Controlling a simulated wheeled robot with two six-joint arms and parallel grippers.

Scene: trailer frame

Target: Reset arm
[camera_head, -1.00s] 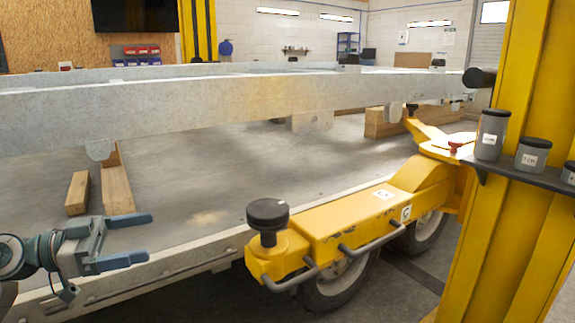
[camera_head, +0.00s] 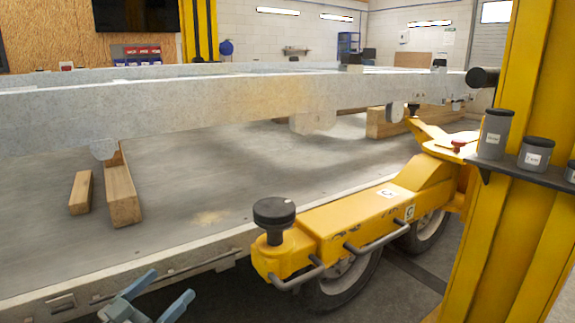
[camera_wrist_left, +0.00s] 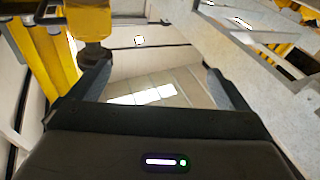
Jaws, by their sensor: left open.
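My left gripper (camera_head: 158,297) is at the bottom left of the head view, low in front of the near rail of the platform. Its two blue-grey fingers are apart with nothing between them. In the left wrist view the fingers (camera_wrist_left: 158,82) stand wide apart, with bright panels and a pale surface seen beyond them. Most of my left arm is below the edge of the head view. My right gripper is in neither view.
A yellow lifting arm (camera_head: 350,228) with a black round pad (camera_head: 274,215) stands right of the gripper. A grey trailer beam (camera_head: 200,110) crosses above the platform (camera_head: 250,180). Wooden blocks (camera_head: 122,195) lie at left. A yellow post (camera_head: 510,210) holds grey cups (camera_head: 494,133).

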